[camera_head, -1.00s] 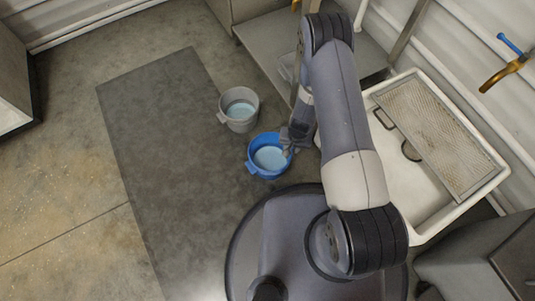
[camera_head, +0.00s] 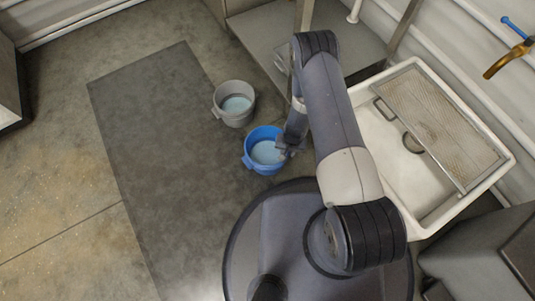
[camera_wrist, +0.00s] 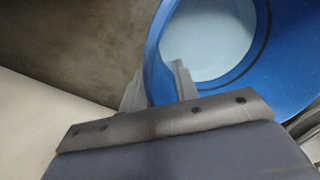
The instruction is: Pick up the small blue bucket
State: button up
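The small blue bucket (camera_head: 249,157) stands upright on the floor in the head view, with pale blue inside. My gripper (camera_head: 284,147) is at its right rim. In the wrist view the bucket (camera_wrist: 290,98) fills the upper right. My gripper (camera_wrist: 158,88) has one finger inside the bucket and one outside, with the blue wall between them. Little or no gap shows between wall and fingers; I cannot tell whether they press on it. The lower parts of the fingers are hidden.
A grey bucket (camera_head: 234,119) stands just beyond the blue one on the floor, near a dark mat (camera_head: 150,130). A white sink (camera_head: 385,150) with a mesh rack (camera_head: 440,115) is at the right. A grey bench (camera_head: 262,35) stands behind. The mat's left side is clear.

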grip_shut()
dwell(1.3)
